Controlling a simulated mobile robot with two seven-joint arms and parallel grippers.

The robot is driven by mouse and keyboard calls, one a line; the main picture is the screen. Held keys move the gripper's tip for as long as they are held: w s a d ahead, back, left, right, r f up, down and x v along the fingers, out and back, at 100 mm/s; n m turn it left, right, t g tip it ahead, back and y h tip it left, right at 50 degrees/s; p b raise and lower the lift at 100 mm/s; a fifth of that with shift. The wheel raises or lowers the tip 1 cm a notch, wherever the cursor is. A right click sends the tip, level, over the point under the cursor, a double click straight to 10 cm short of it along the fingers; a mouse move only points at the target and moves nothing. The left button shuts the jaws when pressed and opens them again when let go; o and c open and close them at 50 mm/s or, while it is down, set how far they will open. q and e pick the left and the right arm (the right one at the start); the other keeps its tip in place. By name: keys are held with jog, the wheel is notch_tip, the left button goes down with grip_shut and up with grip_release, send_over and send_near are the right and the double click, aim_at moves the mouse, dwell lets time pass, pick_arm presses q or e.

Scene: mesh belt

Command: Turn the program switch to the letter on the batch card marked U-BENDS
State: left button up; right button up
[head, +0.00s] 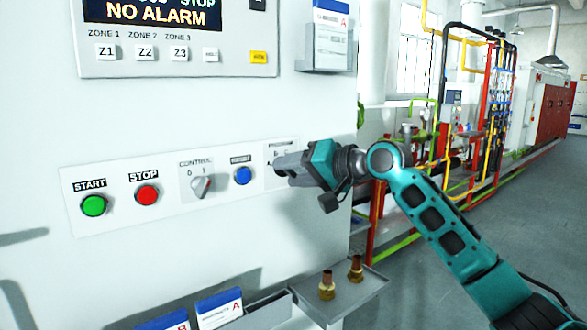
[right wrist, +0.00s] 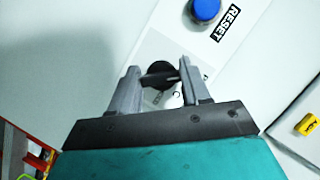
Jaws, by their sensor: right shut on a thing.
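The program switch plate (head: 281,146) is at the right end of the control strip, its lettering mostly covered by my right gripper (head: 284,165). In the right wrist view, the dark switch knob (right wrist: 159,74) sits between the two grey fingers of my right gripper (right wrist: 161,88), which is shut on it. The letter it points to is hidden. A card marked A (head: 331,20) is in the upper holder. Lower down are a card marked B (head: 168,321) and another marked A (head: 219,307); their headings are too small to read. My left gripper is not in view.
Along the strip are a green start button (head: 93,205), a red stop button (head: 147,195), a control switch (head: 201,186) and a blue reset button (head: 242,175). Brass fittings (head: 327,287) stand on a grey shelf (head: 367,292) below. Pipes and machines stand farther back.

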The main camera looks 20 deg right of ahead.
jog(key=n+h, duration=0.2)
jog(key=n, duration=0.1)
jog(key=shift+n, duration=0.3)
jog(key=shift+h, duration=0.3)
dwell(0.3)
jog(key=o, duration=1.1)
jog(key=shift+c, duration=0.2)
jog(key=shift+s, duration=0.1)
jog(key=b+v, duration=0.1)
jog(key=v, duration=1.1)
jog(key=shift+s+d, duration=0.25)
jog(key=shift+s, duration=0.1)
